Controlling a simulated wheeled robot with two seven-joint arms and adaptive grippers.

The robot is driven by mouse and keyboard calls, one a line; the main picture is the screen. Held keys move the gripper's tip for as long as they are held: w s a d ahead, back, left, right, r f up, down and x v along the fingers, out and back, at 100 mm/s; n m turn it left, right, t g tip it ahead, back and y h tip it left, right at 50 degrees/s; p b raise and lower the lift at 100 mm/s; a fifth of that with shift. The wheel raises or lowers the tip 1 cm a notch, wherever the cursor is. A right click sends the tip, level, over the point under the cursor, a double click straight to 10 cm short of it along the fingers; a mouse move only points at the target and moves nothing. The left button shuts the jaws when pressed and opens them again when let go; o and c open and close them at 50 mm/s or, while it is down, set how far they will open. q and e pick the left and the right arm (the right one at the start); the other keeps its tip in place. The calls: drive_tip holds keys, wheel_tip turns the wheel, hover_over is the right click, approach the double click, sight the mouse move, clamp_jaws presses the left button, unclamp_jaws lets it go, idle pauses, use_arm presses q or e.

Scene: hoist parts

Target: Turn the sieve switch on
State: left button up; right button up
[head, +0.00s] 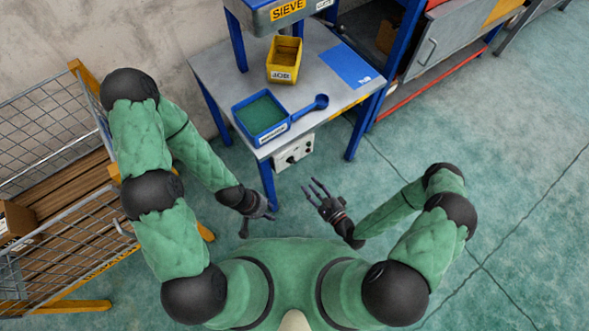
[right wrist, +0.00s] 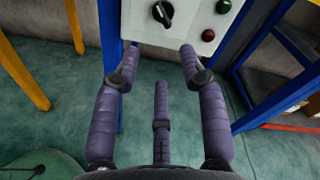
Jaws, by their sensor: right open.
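The sieve (head: 268,20), with a yellow SIEVE label, stands on the grey table, cut off by the top edge of the head view. A light grey switch box (head: 293,152) hangs under the table's front edge. In the right wrist view the box (right wrist: 188,28) carries a black rotary knob (right wrist: 163,12), a green button (right wrist: 223,6) and a red button (right wrist: 208,35). The knob's handle is slanted. My right gripper (head: 318,190) is open, empty and apart from the box, below and right of it in the head view. My left gripper (head: 258,217) looks open and empty, below left of the box.
The table (head: 215,78) holds a yellow bin (head: 284,72), a blue tray (head: 238,101) with green contents and a blue scoop (head: 318,102). Blue table legs (head: 268,187) flank the box. A wire cage (head: 45,130) stands left. The floor at right is clear.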

sight(292, 161)
drive_tip(key=w+a+m+b, duration=0.1)
drive_tip(key=w+a, duration=0.5)
drive_tip(key=w, duration=0.2)
drive_tip(key=shift+a+r+t+b, duration=0.2)
drive_tip(key=shift+t+b, duration=0.15)
drive_tip(key=shift+t, duration=0.05)
drive_tip(key=shift+w, duration=0.1)
clamp_jaws()
